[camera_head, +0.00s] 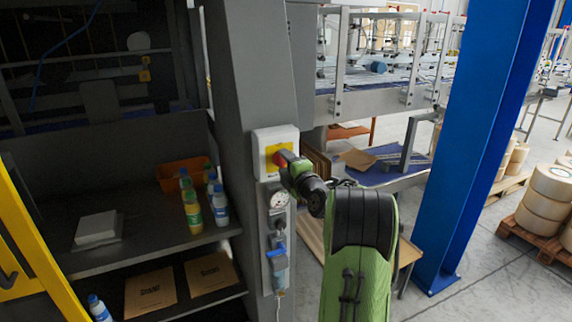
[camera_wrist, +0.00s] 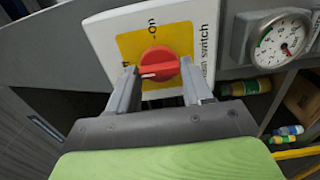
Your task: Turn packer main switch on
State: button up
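The main switch is a red rotary knob (camera_wrist: 158,66) on a yellow square of a white switch box (camera_wrist: 105,35). Its label shows "On" and "switch". In the head view the white box (camera_head: 262,138) is on the grey machine column, with the knob (camera_head: 281,157) partly hidden by my gripper. My gripper (camera_wrist: 158,75) is at the knob, with one finger on each side of its red handle. The fingers stand apart at about the handle's width; whether they touch it is not clear. The handle's white mark points left, away from "On".
A pressure gauge (camera_head: 279,200) and a blue-handled valve (camera_head: 277,252) sit below the switch on the column. Bottles (camera_head: 193,212) and an orange bin (camera_head: 182,172) stand on the shelf at left. A blue post (camera_head: 483,130) rises at right.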

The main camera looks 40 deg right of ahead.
jog(key=c, duration=0.5)
jog(key=shift+f+m+b, duration=0.1)
jog(key=shift+m+b, duration=0.2)
jog(key=shift+b, duration=0.15)
jog(key=m+b, duration=0.2)
jog(key=b, duration=0.1)
jog(key=shift+f+b, duration=0.15)
jog(key=shift+b, duration=0.2)
jog(key=m+b, duration=0.3)
jog(key=m, duration=0.1)
jog(key=m+b, duration=0.2)
jog(key=m, duration=0.3)
jog(key=shift+m, duration=0.3)
jog(key=m+b, duration=0.1)
jog(key=m, duration=0.4)
jog(key=shift+m, duration=0.3)
jog(key=o, duration=1)
jog(key=shift+r, duration=0.2)
